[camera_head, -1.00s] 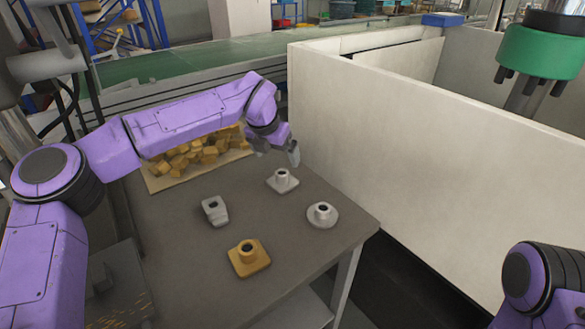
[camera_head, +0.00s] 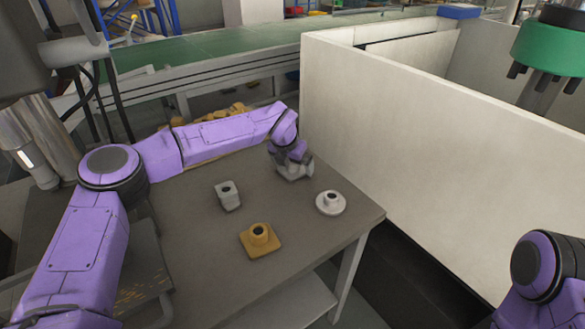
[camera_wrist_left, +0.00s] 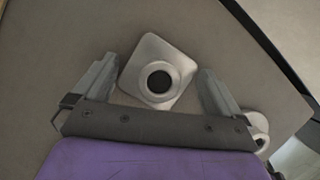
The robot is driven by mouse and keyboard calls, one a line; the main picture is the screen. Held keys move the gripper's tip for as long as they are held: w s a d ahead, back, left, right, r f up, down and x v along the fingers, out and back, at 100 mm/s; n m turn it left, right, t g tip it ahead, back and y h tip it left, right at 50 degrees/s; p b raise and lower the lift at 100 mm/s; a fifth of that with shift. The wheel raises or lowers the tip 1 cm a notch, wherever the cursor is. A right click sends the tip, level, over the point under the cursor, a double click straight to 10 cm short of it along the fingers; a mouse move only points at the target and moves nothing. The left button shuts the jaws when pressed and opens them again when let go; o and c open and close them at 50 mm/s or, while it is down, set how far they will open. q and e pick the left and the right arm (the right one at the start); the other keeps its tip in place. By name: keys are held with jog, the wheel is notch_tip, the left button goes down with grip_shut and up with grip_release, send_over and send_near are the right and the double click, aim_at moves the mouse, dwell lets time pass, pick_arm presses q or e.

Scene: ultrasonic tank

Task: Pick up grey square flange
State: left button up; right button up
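The grey square flange shows in the left wrist view (camera_wrist_left: 150,49) as a square plate with a round collar and a dark bore, lying on the table. My left gripper (camera_head: 293,172) is above it and largely hides it in the head view. In the wrist view the left gripper's fingers (camera_wrist_left: 158,70) are spread on either side of the flange, with a gap to the right finger; whether the left finger touches the plate I cannot tell. The right gripper is out of view; only part of my right arm shows at the lower right.
On the table (camera_head: 215,265) lie a round grey flange (camera_head: 330,203), a yellow square flange (camera_head: 261,241) and a grey block-like part (camera_head: 228,196). A pale wall (camera_head: 420,150) stands along the table's right side. Yellow parts (camera_head: 225,112) lie behind my left arm.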

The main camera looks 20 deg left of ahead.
pick_arm(q)
jog(key=shift+w+f, duration=0.1)
jog(key=c, duration=0.9)
